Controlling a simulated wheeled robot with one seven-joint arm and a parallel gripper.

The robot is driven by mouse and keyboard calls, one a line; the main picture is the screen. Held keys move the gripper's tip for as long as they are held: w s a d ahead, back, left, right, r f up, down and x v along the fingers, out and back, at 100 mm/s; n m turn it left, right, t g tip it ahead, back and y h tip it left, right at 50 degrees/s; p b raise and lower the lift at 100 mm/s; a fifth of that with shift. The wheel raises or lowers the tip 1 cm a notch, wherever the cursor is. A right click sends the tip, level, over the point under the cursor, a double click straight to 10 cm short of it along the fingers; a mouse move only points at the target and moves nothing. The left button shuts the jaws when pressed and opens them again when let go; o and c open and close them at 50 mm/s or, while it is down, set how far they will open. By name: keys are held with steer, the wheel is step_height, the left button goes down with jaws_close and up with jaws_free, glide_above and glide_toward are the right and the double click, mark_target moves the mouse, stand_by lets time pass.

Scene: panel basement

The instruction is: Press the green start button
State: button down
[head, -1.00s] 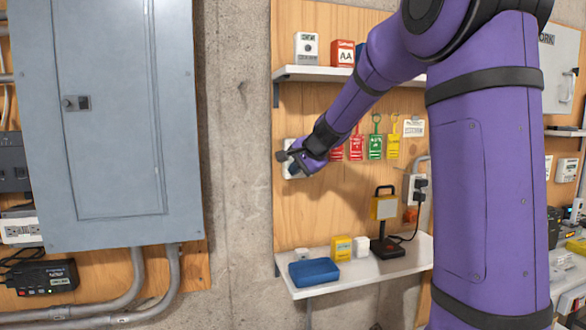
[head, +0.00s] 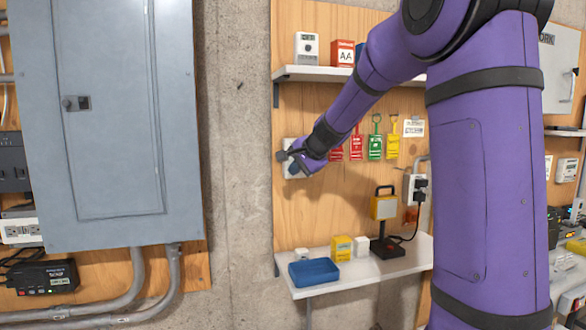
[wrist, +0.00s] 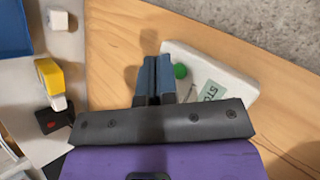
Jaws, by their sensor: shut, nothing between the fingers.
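The green button (wrist: 180,71) is a small round knob on a white box (wrist: 208,70) fixed to the wooden board. A pale label beginning "STO" and a thin light-coloured part show beside it. My gripper (wrist: 157,62) is shut and empty. In the wrist view its blue fingertips lie over the edge of the box, just left of the green button; I cannot tell whether they touch the box. In the head view my gripper (head: 285,157) is at the white box (head: 289,143) and covers much of it, and the green button is hidden there.
A shelf (head: 350,285) below holds a blue tray (head: 314,272), a yellow box (head: 341,248) and a work lamp (head: 384,208). Coloured tags (head: 375,147) hang right of the box. An upper shelf (head: 330,73) is above. A grey cabinet (head: 110,120) stands left.

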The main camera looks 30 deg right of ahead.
steer(key=shift+w, duration=0.1)
steer(key=shift+w+d, duration=0.1)
steer(key=shift+w, duration=0.2)
steer(key=shift+w+d, duration=0.1)
steer(key=shift+w, duration=0.25)
stand_by(0.8)
steer(key=shift+s, duration=0.1)
steer(key=shift+s+a, duration=0.2)
steer(key=shift+s, duration=0.45)
steer(key=s, duration=0.2)
steer(key=s+a, duration=0.1)
steer(key=s, duration=0.2)
steer(key=shift+a, duration=0.2)
stand_by(0.3)
steer(key=shift+w, duration=0.1)
stand_by(0.6)
